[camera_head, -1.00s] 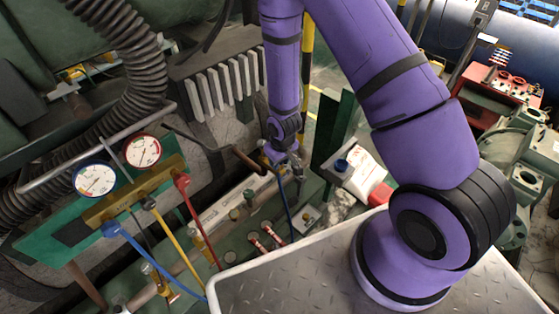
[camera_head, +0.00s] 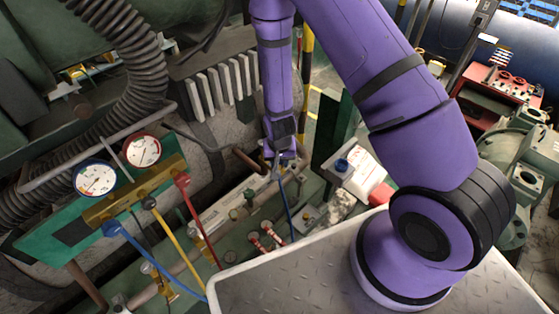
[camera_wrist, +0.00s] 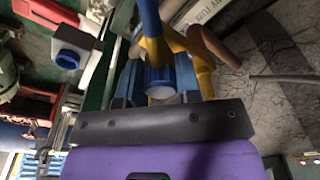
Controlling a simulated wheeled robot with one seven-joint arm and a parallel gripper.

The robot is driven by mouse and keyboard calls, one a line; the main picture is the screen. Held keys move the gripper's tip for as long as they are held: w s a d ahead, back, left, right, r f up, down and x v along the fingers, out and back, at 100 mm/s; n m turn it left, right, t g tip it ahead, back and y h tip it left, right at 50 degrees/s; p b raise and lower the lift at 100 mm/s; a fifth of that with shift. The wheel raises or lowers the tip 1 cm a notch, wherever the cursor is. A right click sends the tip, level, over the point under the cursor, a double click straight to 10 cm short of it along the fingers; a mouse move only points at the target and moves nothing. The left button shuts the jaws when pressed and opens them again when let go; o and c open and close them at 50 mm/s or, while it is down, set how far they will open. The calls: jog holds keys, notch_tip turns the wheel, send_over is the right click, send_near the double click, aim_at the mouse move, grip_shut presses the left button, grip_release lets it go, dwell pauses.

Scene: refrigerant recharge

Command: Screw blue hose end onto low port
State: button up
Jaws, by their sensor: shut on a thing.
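My gripper (camera_head: 283,160) points down beside the pipework at the middle of the head view. In the wrist view, my gripper (camera_wrist: 158,85) is shut on the blue hose end (camera_wrist: 160,83), a ribbed blue collar between the two fingers. The blue hose (camera_wrist: 149,18) runs up from it in that view, and a length of blue hose (camera_head: 286,200) hangs below my gripper in the head view. A yellow brass fitting (camera_wrist: 203,68) lies right against the hose end. I cannot tell whether this is the low port, or whether any threads are engaged.
The gauge manifold (camera_head: 135,188) stands at left with blue, yellow and red hoses. A white bottle (camera_head: 362,172) with a blue cap stands right of my gripper. Red-handled valves (camera_head: 270,235) and pipes fill the floor below. A grey tread-plate top (camera_head: 310,275) lies in front.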

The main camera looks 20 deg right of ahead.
dwell(0.3)
jog(key=shift+m, duration=0.8)
jog(key=o, duration=1)
